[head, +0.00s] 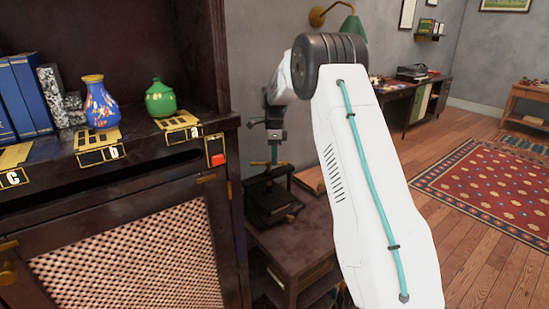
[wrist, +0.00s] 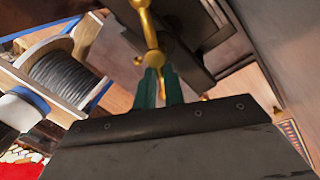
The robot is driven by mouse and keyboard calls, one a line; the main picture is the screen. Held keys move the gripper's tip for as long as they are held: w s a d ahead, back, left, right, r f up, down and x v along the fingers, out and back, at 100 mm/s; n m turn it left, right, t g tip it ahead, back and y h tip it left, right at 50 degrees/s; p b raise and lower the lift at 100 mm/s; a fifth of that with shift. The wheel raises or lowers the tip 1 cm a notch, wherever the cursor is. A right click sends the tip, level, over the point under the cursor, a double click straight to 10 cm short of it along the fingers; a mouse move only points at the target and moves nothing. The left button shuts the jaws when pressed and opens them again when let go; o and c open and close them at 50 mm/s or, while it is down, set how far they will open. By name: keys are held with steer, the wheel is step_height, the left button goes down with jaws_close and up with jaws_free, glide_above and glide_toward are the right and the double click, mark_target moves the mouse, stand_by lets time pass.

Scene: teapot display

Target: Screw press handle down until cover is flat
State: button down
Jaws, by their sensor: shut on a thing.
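The screw press (head: 270,205) is a dark frame standing on a low table in the head view, below my arm. Its brass handle (wrist: 143,12) with a round hub (wrist: 155,58) shows at the top middle of the wrist view. My gripper (wrist: 160,85) has teal fingers and is shut on the press handle near the hub. In the head view my gripper (head: 268,163) is small, pointing down over the press. The dark press body (wrist: 195,30) lies behind the handle in the wrist view. I cannot make out the cover or whether it is flat.
A dark cabinet (head: 130,240) stands close at left, with a blue vase (head: 100,104) and a green pot (head: 160,100) on its ledge. A red button (head: 218,160) is on its corner. A cable spool (wrist: 60,72) is beside the press. Open floor (head: 475,235) lies at right.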

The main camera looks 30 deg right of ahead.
steer(key=shift+a, duration=0.15)
steer(key=c, duration=1.5)
jaws_free()
steer(key=shift+a, duration=0.1)
steer(key=shift+d+r, duration=0.2)
step_height(320, 180, up, 7)
steer(key=w, duration=0.1)
steer(key=shift+w+d+r, duration=0.15)
steer(key=shift+w+d, duration=0.05)
steer(key=shift+d, duration=0.1)
